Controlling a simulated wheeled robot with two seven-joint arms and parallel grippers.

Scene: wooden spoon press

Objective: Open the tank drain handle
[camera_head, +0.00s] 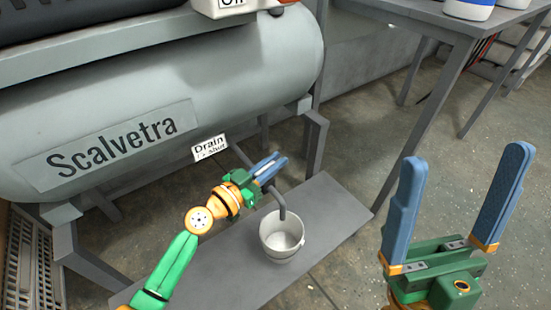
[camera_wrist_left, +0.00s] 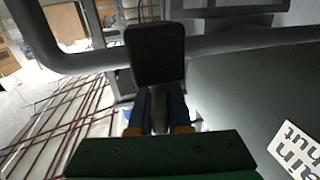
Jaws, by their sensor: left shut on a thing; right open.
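The grey tank (camera_head: 240,75) lies across the head view with "Scalvetra" on its side. A white drain label (camera_head: 208,148) hangs low on it, and it also shows in the left wrist view (camera_wrist_left: 297,148). My left gripper (camera_head: 277,161) is at the drain pipe (camera_head: 281,203) under the tank. In the left wrist view its blue fingers are shut on the dark drain handle (camera_wrist_left: 155,55), whose block-shaped end faces the camera. The fingers hide the handle in the head view. My right gripper (camera_head: 464,160) is open and empty at the right.
A light bucket (camera_head: 283,252) stands on a low grey shelf (camera_head: 232,285) below the pipe's bent end. A grey table (camera_head: 425,16) with white-and-blue containers stands at the upper right. A crate (camera_head: 28,265) is at the lower left. Floor between shelf and table is clear.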

